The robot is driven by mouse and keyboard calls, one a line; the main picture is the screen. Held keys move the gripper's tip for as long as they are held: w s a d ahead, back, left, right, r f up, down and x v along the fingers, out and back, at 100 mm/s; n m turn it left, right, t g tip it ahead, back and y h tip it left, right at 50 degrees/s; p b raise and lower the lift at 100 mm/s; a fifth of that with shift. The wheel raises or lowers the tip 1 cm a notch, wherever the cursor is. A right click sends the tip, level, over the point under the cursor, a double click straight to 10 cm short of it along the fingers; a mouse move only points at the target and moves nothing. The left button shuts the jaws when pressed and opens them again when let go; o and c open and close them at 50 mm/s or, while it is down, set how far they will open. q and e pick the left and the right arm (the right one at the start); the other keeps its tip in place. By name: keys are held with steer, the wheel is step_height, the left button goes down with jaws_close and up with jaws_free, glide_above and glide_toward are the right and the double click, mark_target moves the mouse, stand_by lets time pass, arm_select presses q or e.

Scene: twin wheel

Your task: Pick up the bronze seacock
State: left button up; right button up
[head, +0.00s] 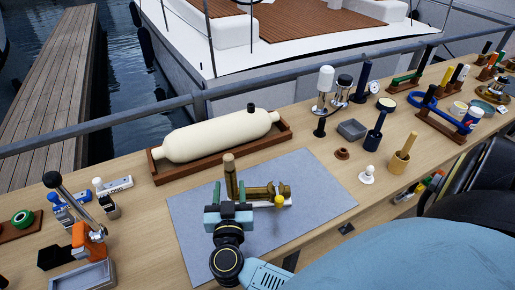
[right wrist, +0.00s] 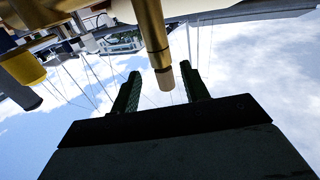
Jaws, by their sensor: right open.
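The bronze seacock (head: 262,190) lies on the grey mat in the head view. It has a thick horizontal body, a yellow knob on its right part and an upright stem with a pale tan tip at its left end. My right gripper (head: 229,190) is open at that left end, its two green fingers on either side of the stem in the picture. In the right wrist view, the stem (right wrist: 152,38) comes down toward the gap between the open fingers (right wrist: 160,82). I cannot tell whether they touch it. My left gripper is not in view.
The grey mat (head: 325,185) has free room to the right. A cream cylinder (head: 215,136) lies in a wooden tray behind. A white knob piece (head: 367,175) and a mallet-like tool (head: 402,155) stand right. A lever device (head: 85,235) and small bottles stand left.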

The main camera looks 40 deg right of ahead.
mark_target(232, 175)
steer(key=shift+w+d, duration=0.3)
steer(key=shift+w, duration=0.25)
steer(key=x, duration=0.4)
steer(key=shift+w+d, duration=0.1)
steer(key=shift+d, duration=0.45)
steer(key=shift+w+d, duration=0.2)
steer(key=shift+w, duration=0.05)
steer(key=shift+c, duration=1)
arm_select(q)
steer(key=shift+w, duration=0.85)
arm_select(e)
jaws_close()
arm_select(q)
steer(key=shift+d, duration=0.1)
